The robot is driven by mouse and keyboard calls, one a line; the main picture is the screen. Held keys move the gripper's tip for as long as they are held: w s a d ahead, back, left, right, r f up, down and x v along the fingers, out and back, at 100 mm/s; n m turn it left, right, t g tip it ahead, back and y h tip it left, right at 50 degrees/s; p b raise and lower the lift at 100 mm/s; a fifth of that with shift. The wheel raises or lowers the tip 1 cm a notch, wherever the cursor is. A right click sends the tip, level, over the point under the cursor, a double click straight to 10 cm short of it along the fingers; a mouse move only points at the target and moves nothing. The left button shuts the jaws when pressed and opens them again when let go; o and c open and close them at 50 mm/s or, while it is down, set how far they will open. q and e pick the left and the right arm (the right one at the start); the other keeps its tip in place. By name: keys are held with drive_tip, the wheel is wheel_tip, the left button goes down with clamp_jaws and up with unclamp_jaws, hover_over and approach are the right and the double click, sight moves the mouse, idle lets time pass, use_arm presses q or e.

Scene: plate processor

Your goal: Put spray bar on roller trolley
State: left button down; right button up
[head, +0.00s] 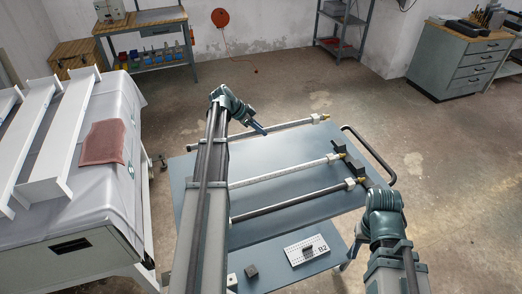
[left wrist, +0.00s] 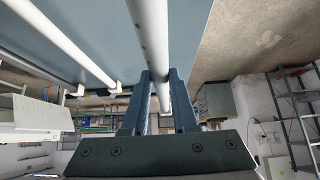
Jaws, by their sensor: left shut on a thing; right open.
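The roller trolley (head: 275,168) is a blue-grey flat top with a rail at its right end. My left gripper (head: 262,129) is shut on a pale spray bar (head: 290,124) with a brass tip, along the trolley's far edge. In the left wrist view this bar (left wrist: 151,35) runs between both fingers (left wrist: 163,98). I cannot tell whether it touches the top. Two more bars, a middle one (head: 280,173) and a near one (head: 285,203), lie across the trolley, roughly parallel. My right gripper (head: 360,168) is open near their brass ends; its fingertips are hard to make out.
A covered machine (head: 100,215) with white beams stands left. A workbench, shelf rack and drawer cabinet (head: 460,68) line the back. The floor beyond the trolley is clear.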

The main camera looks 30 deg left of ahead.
use_arm(q)
wheel_tip(320, 180, down, 9)
drive_tip(key=b, duration=0.8)
drive_tip(key=shift+r, duration=0.15)
drive_tip(key=c, duration=0.7)
unclamp_jaws()
